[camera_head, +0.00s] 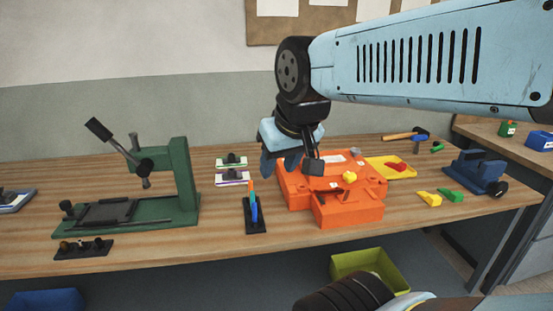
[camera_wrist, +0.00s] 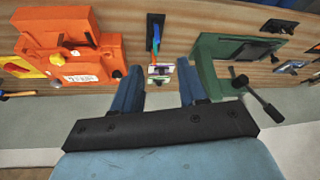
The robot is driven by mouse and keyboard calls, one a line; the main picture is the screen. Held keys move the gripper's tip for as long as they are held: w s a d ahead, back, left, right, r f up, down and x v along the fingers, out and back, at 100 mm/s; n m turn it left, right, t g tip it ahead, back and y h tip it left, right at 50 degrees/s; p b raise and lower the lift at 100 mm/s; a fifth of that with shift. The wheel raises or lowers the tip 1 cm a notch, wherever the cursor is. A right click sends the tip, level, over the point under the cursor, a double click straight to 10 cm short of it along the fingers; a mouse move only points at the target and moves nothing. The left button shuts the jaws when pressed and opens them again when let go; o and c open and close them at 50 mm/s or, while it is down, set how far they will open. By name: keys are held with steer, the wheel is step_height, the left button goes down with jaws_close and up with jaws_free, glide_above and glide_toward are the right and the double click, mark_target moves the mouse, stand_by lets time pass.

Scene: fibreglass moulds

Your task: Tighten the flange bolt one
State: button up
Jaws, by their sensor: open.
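The orange mould (camera_head: 345,208) sits on the bench right of centre, with a yellow part (camera_head: 349,177) on top. In the wrist view the orange mould (camera_wrist: 75,20) is at upper left, with a pale label and small dark bolt-like fittings (camera_wrist: 90,38). I cannot tell which fitting is flange bolt one. My gripper (camera_head: 290,165) hangs above the bench at the mould's left rear side, partly in front of it. In the wrist view its two blue fingers (camera_wrist: 159,74) are spread apart with nothing held between them.
A green lever press (camera_head: 180,180) stands left. A black rack with coloured tools (camera_head: 254,215) stands just left of the mould. A yellow-green bin (camera_head: 350,262) is below.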

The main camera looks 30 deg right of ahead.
steer(key=shift+o, duration=1)
steer(key=shift+w+d, duration=0.1)
steer(key=shift+o, duration=0.8)
steer(key=shift+w+r, duration=0.25)
steer(key=shift+w, duration=0.05)
steer(key=shift+o, duration=1.1)
steer(key=w+d+r+n+g+h, duration=0.1)
steer(key=w+d+r+n, duration=0.1)
steer(key=w, duration=0.7)
steer(key=shift+w+d+r+n+g, duration=0.2)
steer(key=shift+d+n+g, duration=0.25)
steer(key=shift+n, duration=0.65)
steer(key=w+d+f+n+g, duration=0.1)
steer(key=w+d+f+n, duration=0.25)
steer(key=w+d, duration=0.35)
steer(key=w+d+f+n+g+y, duration=0.1)
steer(key=w+d+f+n, duration=0.25)
steer(key=w+d, duration=0.4)
steer(key=w+d+f+n+g, duration=0.25)
steer(key=w+d+n, duration=0.2)
steer(key=w, duration=0.45)
steer(key=shift+m+t, duration=0.4)
steer(key=shift+m, duration=0.05)
step_height(320, 180, down, 14)
steer(key=shift+s+r, duration=0.1)
steer(key=shift+r, duration=0.1)
steer(key=shift+c, duration=0.4)
steer(key=c, duration=1)
